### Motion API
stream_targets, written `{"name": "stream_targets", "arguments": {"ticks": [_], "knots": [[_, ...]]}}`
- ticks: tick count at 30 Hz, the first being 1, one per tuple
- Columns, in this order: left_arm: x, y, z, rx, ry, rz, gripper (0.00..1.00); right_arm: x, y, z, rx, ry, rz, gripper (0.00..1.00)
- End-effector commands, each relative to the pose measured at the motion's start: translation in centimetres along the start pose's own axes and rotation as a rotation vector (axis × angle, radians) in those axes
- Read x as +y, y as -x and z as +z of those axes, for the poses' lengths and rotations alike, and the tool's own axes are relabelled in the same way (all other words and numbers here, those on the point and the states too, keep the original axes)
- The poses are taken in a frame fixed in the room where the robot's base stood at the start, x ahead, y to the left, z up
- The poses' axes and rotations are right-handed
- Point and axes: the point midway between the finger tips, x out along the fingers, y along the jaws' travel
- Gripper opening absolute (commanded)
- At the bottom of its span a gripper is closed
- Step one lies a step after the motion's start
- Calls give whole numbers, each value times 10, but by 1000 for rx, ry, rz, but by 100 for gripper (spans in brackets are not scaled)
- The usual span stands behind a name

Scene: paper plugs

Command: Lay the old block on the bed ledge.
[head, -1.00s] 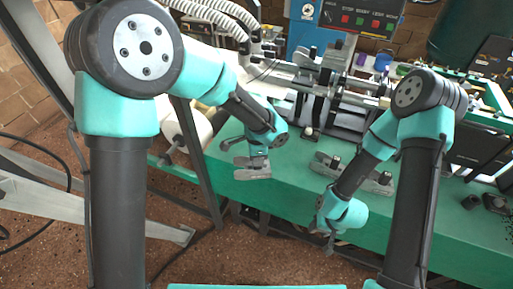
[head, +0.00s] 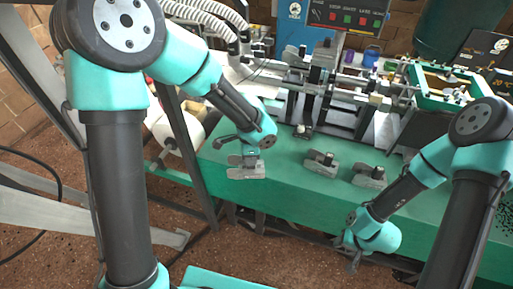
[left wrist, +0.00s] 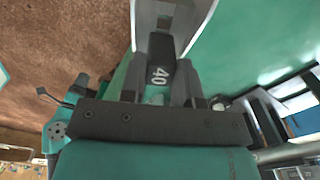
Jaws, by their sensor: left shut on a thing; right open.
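My left gripper (head: 250,153) is shut on a grey block (head: 246,173) and hangs at the left front of the green bed ledge (head: 300,196). In the left wrist view the block's dark upright part, marked 40 (left wrist: 160,75), sits between the fingers, and its pale base (left wrist: 185,18) extends beyond. I cannot tell from the pictures whether the block touches the ledge. My right gripper (head: 353,264) is open, empty and low in front of the ledge, small in the picture.
Two similar grey blocks with dark knobs stand on the ledge to the right, one nearer (head: 320,164) and one further right (head: 369,176). The machine with rails (head: 315,90) fills the back. A white roll (head: 172,132) is at left. Green surface between the held block and the nearer block is bare.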

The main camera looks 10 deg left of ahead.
Motion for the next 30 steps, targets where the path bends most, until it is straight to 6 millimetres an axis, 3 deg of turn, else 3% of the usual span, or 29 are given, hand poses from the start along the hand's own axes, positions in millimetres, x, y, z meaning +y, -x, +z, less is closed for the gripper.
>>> {"name": "stream_targets", "arguments": {"ticks": [5, 10, 30], "knots": [[-1, 0, 0, 0, 0, 0, 0, 0, 0, 0, 0, 0, 0, 43], [-18, -2, 0, -1, 2, 0, 0, 0, 0, 0, 0, 0, 0, 43], [-150, -14, -1, 0, 1, -1, 0, 0, 0, 0, 0, 0, 0, 43]]}}
